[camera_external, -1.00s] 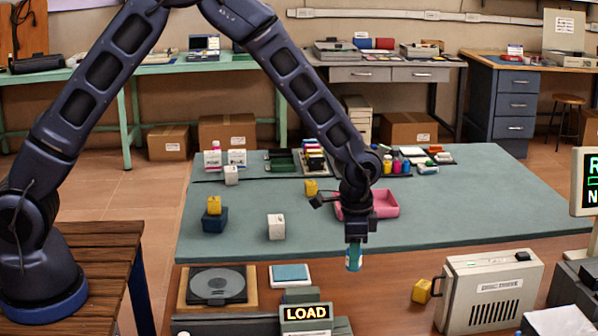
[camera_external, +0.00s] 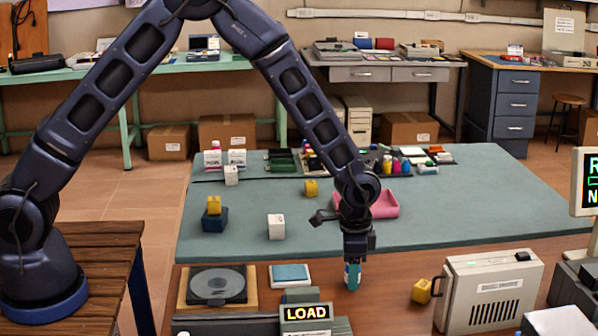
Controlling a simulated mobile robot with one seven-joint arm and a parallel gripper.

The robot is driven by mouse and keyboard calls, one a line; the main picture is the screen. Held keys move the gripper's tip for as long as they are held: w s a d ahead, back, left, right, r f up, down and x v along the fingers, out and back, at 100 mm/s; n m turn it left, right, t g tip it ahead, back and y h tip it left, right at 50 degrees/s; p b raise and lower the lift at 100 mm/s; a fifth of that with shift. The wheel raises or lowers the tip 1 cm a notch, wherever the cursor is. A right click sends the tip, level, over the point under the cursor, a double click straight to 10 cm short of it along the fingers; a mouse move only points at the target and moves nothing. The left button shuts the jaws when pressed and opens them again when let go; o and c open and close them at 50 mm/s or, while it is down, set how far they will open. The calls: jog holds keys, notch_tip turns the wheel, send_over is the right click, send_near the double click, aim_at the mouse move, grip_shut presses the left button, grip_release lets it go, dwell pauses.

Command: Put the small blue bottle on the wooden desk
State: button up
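The small blue bottle (camera_external: 352,277) is upright beneath my gripper (camera_external: 353,262), at the bare wooden strip in front of the green mat. My gripper points straight down and is shut on the bottle's upper part, which the fingers partly hide. The wooden desk (camera_external: 388,285) shows as a brown surface along the front. The bottle's lower end appears at or very close to the wood; I cannot tell whether it touches.
A yellow mug-like block (camera_external: 421,291) and a beige case (camera_external: 490,290) stand to the right. A blue-topped box (camera_external: 290,275), a disc device (camera_external: 217,286) and a LOAD display (camera_external: 306,313) are to the left. A pink tray (camera_external: 383,205) lies behind on the green mat (camera_external: 460,215).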

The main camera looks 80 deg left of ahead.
notch_tip(320, 180, up, 12)
jog(key=shift+r, duration=0.15)
jog(key=s+d+r+t, duration=0.1)
jog(key=s+d+r, duration=0.1)
jog(key=s+r, duration=0.8)
jog(key=s+d+r+t, duration=0.1)
jog(key=s+d+r, duration=0.2)
jog(key=s+r, duration=0.65)
jog(key=s+d+r+n+t, duration=0.1)
jog(key=s+r, duration=0.2)
jog(key=s, duration=0.8)
jog(key=s+d+r+t, duration=0.1)
jog(key=s+r, duration=0.2)
jog(key=s, duration=0.9)
jog(key=shift+s+d+r+n+t, duration=0.25)
jog(key=shift+s+r+n+t, duration=0.05)
jog(key=shift+r+n, duration=0.1)
